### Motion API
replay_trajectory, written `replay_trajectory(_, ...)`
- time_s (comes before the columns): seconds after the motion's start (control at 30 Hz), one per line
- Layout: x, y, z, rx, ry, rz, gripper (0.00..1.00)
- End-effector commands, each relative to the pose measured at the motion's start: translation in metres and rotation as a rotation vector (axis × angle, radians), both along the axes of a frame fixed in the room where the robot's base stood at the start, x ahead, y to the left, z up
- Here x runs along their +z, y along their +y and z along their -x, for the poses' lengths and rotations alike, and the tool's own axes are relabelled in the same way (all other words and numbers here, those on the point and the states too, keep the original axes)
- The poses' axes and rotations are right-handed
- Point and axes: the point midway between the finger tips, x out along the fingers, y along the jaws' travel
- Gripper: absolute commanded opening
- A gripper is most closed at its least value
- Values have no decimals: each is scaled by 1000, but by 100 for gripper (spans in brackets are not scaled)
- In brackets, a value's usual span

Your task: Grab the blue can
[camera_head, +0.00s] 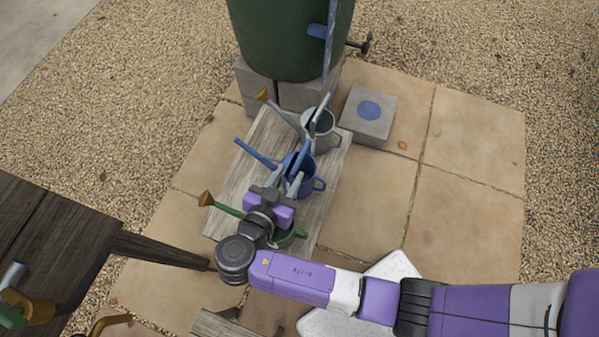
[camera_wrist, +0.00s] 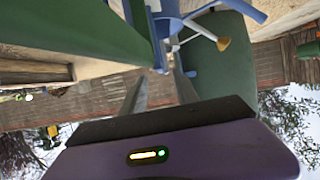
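The blue can (camera_head: 299,180) is a watering can with a long thin spout to the upper left and a loop handle at its right. It stands on a wooden plank bench between a grey can and a green can. My gripper (camera_head: 284,181) reaches over the green can to the near side of the blue can. Its two fingers are apart, with a gap between them. In the wrist view, a blue upright part of the blue can (camera_wrist: 157,38) shows just past the fingertips (camera_wrist: 160,72). I cannot tell whether they touch it.
The grey can (camera_head: 320,131) stands behind the blue can. The green can (camera_head: 288,238) is partly under my gripper. A green barrel (camera_head: 290,40) on concrete blocks stands behind the bench (camera_head: 236,181). A dark wooden table (camera_head: 55,235) is at left. Paving at right is clear.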

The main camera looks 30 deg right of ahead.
Motion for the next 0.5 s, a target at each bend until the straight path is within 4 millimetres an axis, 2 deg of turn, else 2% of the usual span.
replay_trajectory(0.17,-3,-5,-5,-15,-14,5,36)
replay_trajectory(0.5,-15,-35,-22,-14,-13,5,36)
